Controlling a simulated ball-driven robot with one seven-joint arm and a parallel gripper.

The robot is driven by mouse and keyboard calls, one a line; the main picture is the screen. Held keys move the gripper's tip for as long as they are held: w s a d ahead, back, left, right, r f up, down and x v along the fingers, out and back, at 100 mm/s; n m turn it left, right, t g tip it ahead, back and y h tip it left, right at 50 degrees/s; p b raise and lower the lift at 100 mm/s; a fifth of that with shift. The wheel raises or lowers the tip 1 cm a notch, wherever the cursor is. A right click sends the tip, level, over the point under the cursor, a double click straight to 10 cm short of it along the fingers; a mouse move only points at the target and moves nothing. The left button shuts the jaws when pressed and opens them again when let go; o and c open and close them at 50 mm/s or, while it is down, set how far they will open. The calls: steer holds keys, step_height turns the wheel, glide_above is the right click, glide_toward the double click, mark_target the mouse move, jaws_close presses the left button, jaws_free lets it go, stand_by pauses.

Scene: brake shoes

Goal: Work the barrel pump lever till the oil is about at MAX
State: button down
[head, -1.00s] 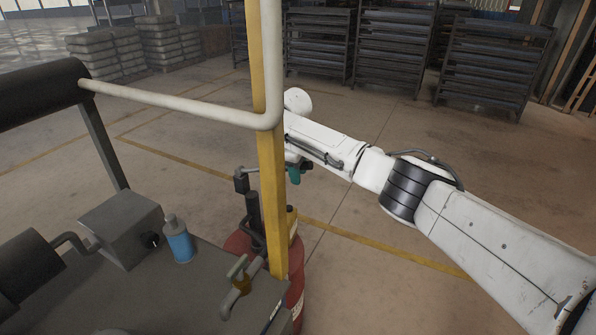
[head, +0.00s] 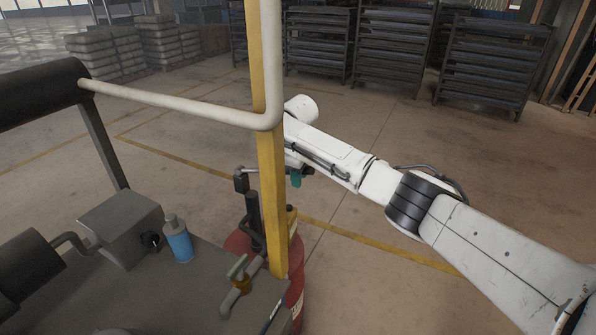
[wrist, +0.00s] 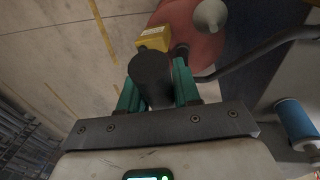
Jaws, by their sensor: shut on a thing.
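The red barrel (head: 296,292) stands behind the bench, partly hidden by the yellow post. The dark pump (head: 253,208) rises from its top. In the wrist view the barrel top (wrist: 202,48) shows beyond my gripper. My gripper (wrist: 155,92) has its teal fingers shut on the dark round pump lever (wrist: 153,72), seen nearly end-on. In the head view my gripper (head: 296,179) is small, just right of the post, and the lever in it is mostly hidden. I cannot make out an oil level or a MAX mark.
The yellow post (head: 272,190) and pale pipe (head: 180,107) stand in front of the pump. The grey bench (head: 190,285) carries a blue bottle (head: 178,240) and a box (head: 122,230). A yellow box (wrist: 153,38) sits by the barrel top. Racks (head: 395,50) stand far back; open floor lies between.

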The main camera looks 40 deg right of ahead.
step_height(320, 180, down, 15)
steer(key=w+t+y+b, duration=0.1)
steer(key=t+y+b, duration=0.1)
steer(key=t+b, duration=0.5)
steer(key=shift+a+m+b, duration=0.3)
steer(key=shift+m+b, duration=0.1)
steer(key=shift+b, duration=0.55)
steer(key=c, duration=1.1)
jaws_free()
steer(key=shift+w, duration=0.15)
steer(key=shift+o, duration=1.1)
